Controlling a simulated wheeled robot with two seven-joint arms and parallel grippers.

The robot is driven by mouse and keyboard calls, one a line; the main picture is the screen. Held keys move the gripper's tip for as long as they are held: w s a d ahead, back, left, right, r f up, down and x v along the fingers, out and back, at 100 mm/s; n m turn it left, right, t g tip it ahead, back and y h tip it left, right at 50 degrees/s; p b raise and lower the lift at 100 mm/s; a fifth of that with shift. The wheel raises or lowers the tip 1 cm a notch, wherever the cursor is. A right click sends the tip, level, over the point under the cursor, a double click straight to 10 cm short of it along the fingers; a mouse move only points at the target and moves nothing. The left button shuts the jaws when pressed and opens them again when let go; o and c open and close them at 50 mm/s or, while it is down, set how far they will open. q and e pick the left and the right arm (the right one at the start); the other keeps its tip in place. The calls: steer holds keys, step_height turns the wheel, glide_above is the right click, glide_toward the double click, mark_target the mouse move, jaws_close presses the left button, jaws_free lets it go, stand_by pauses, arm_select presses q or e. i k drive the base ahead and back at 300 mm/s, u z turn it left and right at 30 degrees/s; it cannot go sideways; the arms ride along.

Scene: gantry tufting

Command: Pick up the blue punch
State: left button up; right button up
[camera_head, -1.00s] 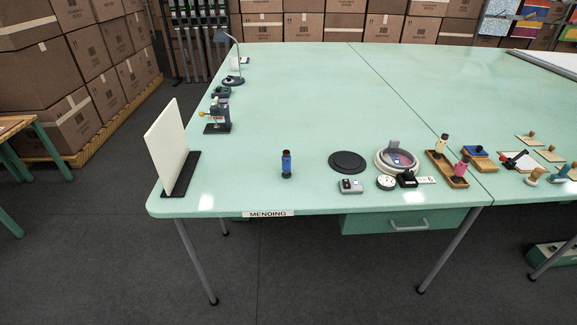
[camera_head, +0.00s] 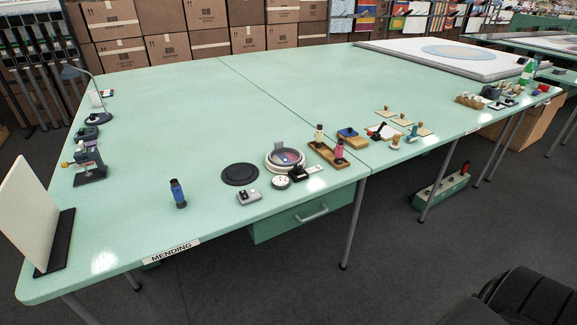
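The blue punch (camera_head: 177,193) is a small blue cylinder with dark ends. It stands upright on the pale green table (camera_head: 215,130), near the front edge, a little behind the "MENDING" label (camera_head: 171,251). Nothing touches it. Neither of my grippers is in view.
An upright white board (camera_head: 30,215) stands at left. The table behind is clear.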

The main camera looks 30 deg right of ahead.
mark_target(179, 196)
steer(key=k, duration=0.5)
steer(key=u, duration=1.2)
steer(key=i, duration=1.3)
steer(key=z, duration=0.25)
